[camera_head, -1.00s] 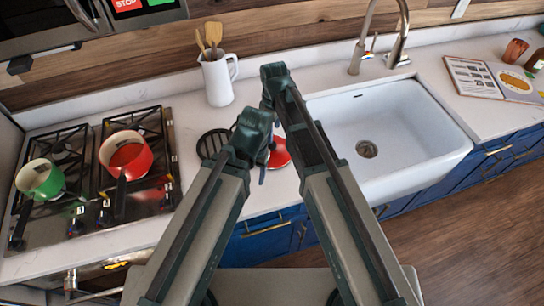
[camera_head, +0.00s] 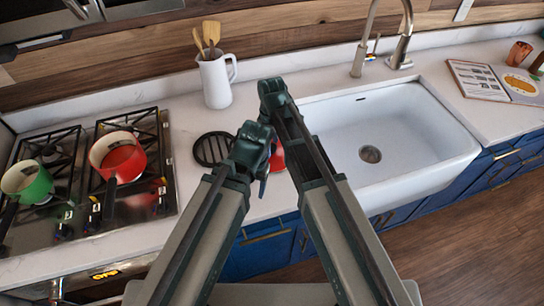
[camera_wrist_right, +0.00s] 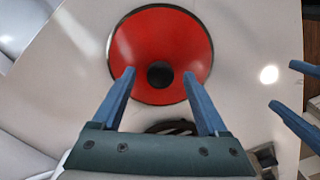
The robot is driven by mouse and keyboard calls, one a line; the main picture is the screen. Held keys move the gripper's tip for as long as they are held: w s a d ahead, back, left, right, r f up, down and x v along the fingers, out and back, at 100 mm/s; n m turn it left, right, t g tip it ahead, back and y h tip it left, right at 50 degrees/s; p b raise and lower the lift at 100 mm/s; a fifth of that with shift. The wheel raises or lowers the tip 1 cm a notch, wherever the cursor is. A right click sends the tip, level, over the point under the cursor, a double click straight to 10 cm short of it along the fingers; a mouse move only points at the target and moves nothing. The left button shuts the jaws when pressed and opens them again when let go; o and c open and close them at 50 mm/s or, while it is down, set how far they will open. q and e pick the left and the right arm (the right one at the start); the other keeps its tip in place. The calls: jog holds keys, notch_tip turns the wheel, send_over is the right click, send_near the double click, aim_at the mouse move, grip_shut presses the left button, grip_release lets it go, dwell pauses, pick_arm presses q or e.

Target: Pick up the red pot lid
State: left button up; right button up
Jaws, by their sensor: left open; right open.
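The red pot lid (camera_wrist_right: 160,40) lies on the white counter, round with a dark rim and a black knob (camera_wrist_right: 159,74). In the head view only a small part of the lid (camera_head: 278,160) shows between my arms. My right gripper (camera_wrist_right: 159,76) is open over the lid, its two blue fingertips on either side of the knob in the picture. Contact with the knob cannot be told. My left gripper (camera_head: 264,178) is open and empty near the lid's left side; its blue fingers also show at the right edge of the right wrist view.
A black round trivet (camera_head: 210,149) lies left of the lid. The stove (camera_head: 138,205) carries a red pot (camera_head: 122,160) and a green pot (camera_head: 35,188). A white utensil jug (camera_head: 215,85) stands behind. The white sink (camera_head: 425,135) is to the right, with an open book (camera_head: 480,80) beyond.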

aim_at(272, 147)
grip_shut()
pick_arm(q)
jog(key=shift+r, duration=0.15)
pick_arm(e)
jog(key=shift+r, duration=0.15)
pick_arm(q)
notch_tip(272, 147, up, 10)
jog(key=p, duration=1)
pick_arm(e)
notch_tip(272, 147, up, 10)
pick_arm(q)
jog(key=shift+s, duration=0.1)
pick_arm(e)
jog(key=shift+s, duration=0.15)
